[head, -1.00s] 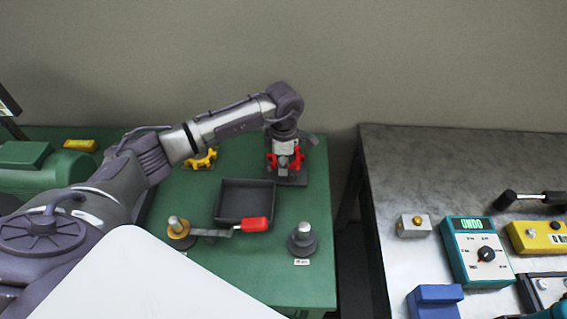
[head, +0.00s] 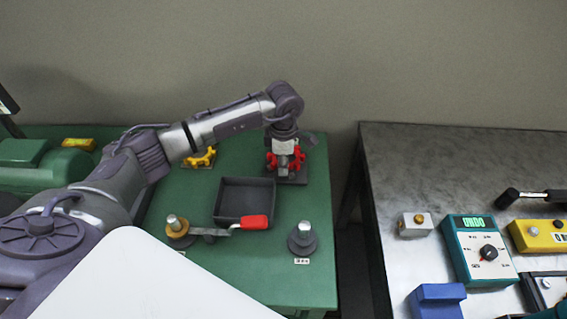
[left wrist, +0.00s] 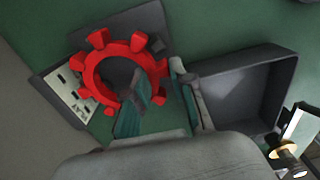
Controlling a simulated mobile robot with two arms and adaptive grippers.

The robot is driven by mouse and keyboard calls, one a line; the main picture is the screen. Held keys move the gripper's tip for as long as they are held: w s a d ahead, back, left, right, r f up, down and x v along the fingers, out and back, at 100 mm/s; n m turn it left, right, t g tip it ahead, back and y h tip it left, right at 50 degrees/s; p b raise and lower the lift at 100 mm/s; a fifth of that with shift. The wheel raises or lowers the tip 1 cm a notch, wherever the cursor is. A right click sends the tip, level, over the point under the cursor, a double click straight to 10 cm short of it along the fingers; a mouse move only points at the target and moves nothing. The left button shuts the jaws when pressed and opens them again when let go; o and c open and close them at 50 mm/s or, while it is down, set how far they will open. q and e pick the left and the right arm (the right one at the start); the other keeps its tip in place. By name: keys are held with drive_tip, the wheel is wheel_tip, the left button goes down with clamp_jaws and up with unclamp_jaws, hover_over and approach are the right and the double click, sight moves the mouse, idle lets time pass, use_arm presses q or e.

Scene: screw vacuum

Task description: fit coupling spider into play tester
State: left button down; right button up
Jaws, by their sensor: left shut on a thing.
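The coupling spider (head: 271,161) is a red ring with several lobes, and it also shows in the left wrist view (left wrist: 92,63). My left gripper (head: 285,160) is shut on its rim, one finger inside the ring and one outside. The play tester (head: 298,178) is a dark square base at the back right of the green table. Its pale label plate shows beside the ring in the left wrist view (left wrist: 66,94). The spider is over this base. The gripper hides the contact, so I cannot tell whether it is seated. My right gripper is not clearly in view.
A black tray (head: 245,183) sits just in front and left of the tester. A yellow spider (head: 203,156) is behind it. A gap separates the grey bench (head: 450,160).

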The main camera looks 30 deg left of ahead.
use_arm(q)
drive_tip(key=shift+f, duration=0.2)
idle(0.9)
drive_tip(key=shift+f+b, duration=1.15)
drive_tip(key=shift+b, duration=0.05)
drive_tip(key=c, duration=0.9)
unclamp_jaws()
wheel_tip(320, 180, up, 12)
